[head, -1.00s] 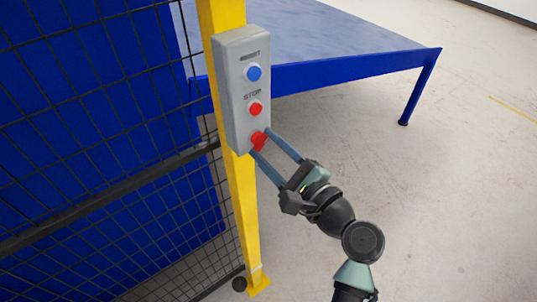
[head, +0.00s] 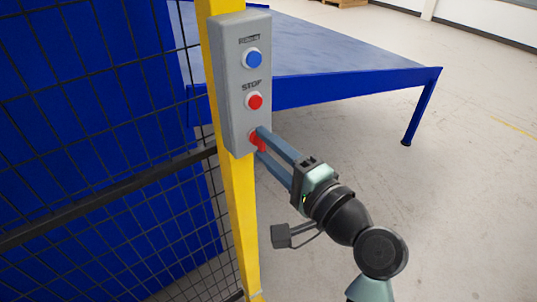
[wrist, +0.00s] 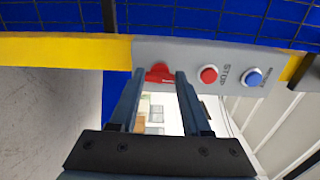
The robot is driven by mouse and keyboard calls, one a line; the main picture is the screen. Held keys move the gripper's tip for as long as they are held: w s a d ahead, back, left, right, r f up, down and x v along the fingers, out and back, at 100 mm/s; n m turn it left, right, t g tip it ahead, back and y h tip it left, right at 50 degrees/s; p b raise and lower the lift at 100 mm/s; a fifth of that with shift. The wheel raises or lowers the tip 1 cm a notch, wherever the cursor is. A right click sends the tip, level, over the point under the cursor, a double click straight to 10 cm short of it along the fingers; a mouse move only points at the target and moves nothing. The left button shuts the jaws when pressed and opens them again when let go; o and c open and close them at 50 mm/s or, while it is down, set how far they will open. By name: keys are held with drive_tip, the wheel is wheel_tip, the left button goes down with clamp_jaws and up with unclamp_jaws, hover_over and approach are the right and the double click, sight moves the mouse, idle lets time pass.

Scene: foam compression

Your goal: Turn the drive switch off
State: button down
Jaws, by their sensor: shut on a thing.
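The drive switch is a red knob (head: 255,140) at the bottom of a grey control box (head: 240,85) on a yellow post. It is partly hidden by my fingers. My gripper (head: 262,143) reaches it from the lower right, with its two blue-grey fingers on either side of the knob, shut on it. In the wrist view the red knob (wrist: 160,73) sits between the fingertips of my gripper (wrist: 160,78). Its exact setting is hard to read.
Above the knob on the box are a red STOP button (head: 254,101) and a blue button (head: 253,59). Black mesh fence (head: 110,160) stands left of the yellow post (head: 238,200). A blue table (head: 355,80) stands behind. The floor at right is clear.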

drive_tip(key=shift+n, duration=0.3)
drive_tip(key=shift+c, duration=1.8)
unclamp_jaws()
drive_tip(key=b+v, duration=0.3)
drive_tip(key=v, duration=1)
